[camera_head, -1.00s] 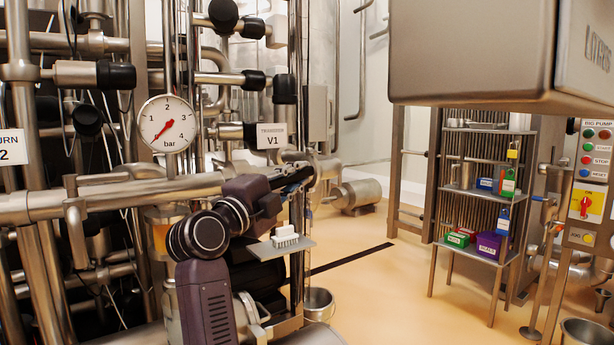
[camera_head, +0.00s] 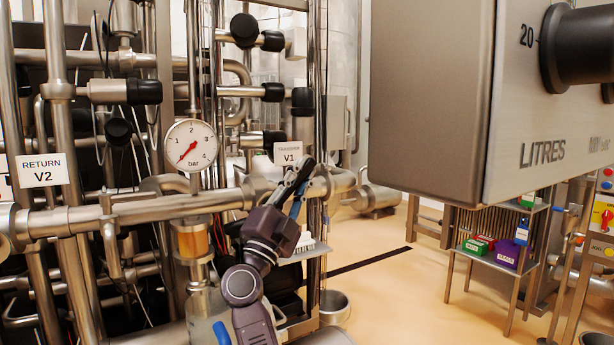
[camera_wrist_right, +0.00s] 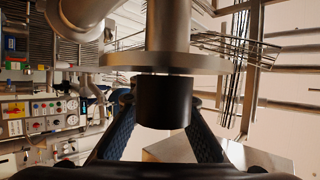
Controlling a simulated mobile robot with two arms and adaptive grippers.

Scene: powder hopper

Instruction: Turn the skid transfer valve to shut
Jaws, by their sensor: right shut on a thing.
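The transfer valve's white V1 label (camera_head: 289,154) stands on the steel pipework in the middle of the head view. My right gripper (camera_head: 300,180) is just below it, its dark fingers slanting steeply up and to the right, in front of the valve on the horizontal pipe. In the right wrist view, my gripper's fingers stand on both sides of a black cylindrical grip (camera_wrist_right: 164,102), shut on it. The grip sits under a round steel disc (camera_wrist_right: 165,62) on a steel stem. In the head view the fingers hide this grip. My left gripper is not in view.
A round pressure gauge (camera_head: 191,146) and a V2 return label (camera_head: 42,170) are left of my arm. A large steel LITRES box (camera_head: 430,100) fills the upper right. A small shelf with a white brush (camera_head: 305,243) is close beside my wrist. Open floor (camera_head: 395,300) lies right.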

